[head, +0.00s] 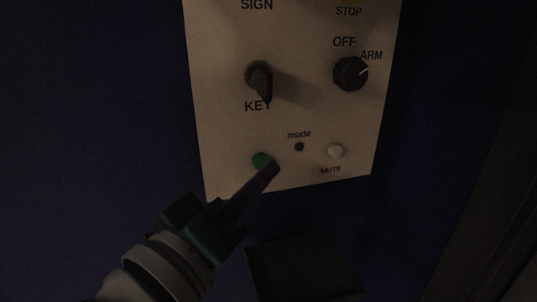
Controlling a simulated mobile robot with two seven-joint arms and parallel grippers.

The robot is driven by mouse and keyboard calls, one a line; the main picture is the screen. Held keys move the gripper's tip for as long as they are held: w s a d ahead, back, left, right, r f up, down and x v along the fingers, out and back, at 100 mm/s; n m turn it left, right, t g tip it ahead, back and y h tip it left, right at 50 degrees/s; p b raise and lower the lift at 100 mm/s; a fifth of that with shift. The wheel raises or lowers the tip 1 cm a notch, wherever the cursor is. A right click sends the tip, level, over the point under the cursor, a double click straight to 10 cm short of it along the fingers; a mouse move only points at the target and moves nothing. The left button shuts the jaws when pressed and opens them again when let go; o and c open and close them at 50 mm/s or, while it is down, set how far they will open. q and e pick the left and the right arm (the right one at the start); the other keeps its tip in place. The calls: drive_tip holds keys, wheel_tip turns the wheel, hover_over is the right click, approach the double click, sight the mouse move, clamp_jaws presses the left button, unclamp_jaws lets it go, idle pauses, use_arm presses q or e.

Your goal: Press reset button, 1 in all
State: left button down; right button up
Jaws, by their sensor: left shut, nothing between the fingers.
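A pale control panel (220,135) is fixed on the dark blue wall. A green button (260,160) sits at its lower left; the finger of my left gripper partly covers it, along with any label below it. My left gripper (270,169) is shut and empty. Its fingertips are in front of the panel, just right of and below the green button's centre; I cannot tell whether they touch it. No readable "reset" label shows. My right gripper is not in view.
A dark box-like object (305,268) is below the panel.

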use_arm(q)
drive_tip(key=shift+w, duration=0.1)
drive_tip(key=shift+w+a, duration=0.1)
drive_tip(key=shift+w, duration=0.2)
drive_tip(key=shift+w+a, duration=0.15)
drive_tip(key=shift+w, duration=0.2)
idle(0.6)
idle(0.3)
drive_tip(key=shift+s+d+p, duration=0.25)
drive_tip(key=shift+s+p, duration=0.15)
drive_tip(key=shift+s, duration=0.35)
drive_tip(key=s, duration=0.1)
drive_tip(key=s+d+p, duration=0.1)
drive_tip(key=s, duration=0.2)
drive_tip(key=shift+s+d+p, duration=0.25)
drive_tip(key=shift+s+p, duration=0.1)
drive_tip(key=shift+p, duration=0.05)
